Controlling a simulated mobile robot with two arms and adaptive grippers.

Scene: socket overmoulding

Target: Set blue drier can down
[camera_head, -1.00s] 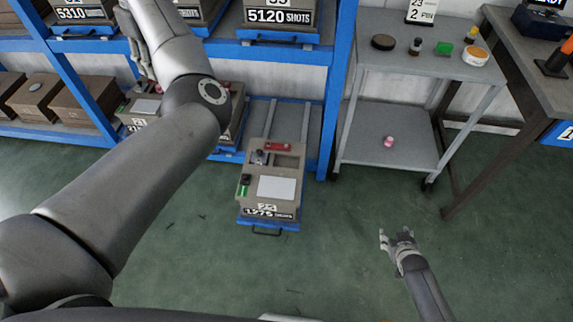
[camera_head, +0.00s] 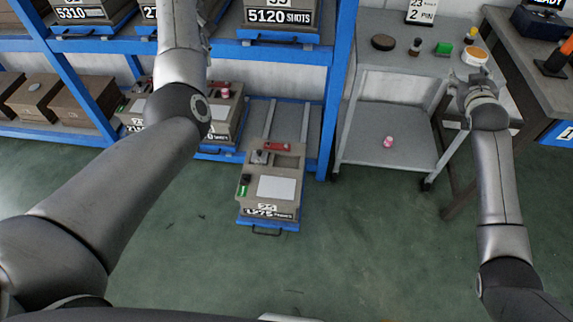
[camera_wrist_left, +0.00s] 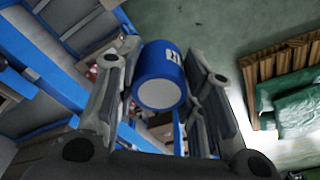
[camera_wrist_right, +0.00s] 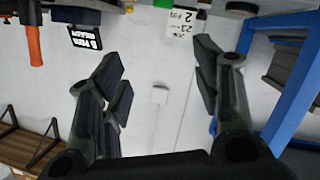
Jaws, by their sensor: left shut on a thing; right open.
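The blue drier can (camera_wrist_left: 163,75) is between the fingers of my left gripper (camera_wrist_left: 163,90) in the left wrist view, its pale round end facing the camera. My left gripper is shut on it. In the head view my left forearm hides the can and most of that hand. My right gripper (camera_head: 474,90) is raised over the right edge of the grey cart (camera_head: 420,62). In the right wrist view it (camera_wrist_right: 160,95) is open and empty.
The cart top holds a brown disc (camera_head: 383,42), a dark bottle (camera_head: 415,47), a green block (camera_head: 444,49) and a white tub (camera_head: 474,57). A workbench (camera_head: 515,50) is at right.

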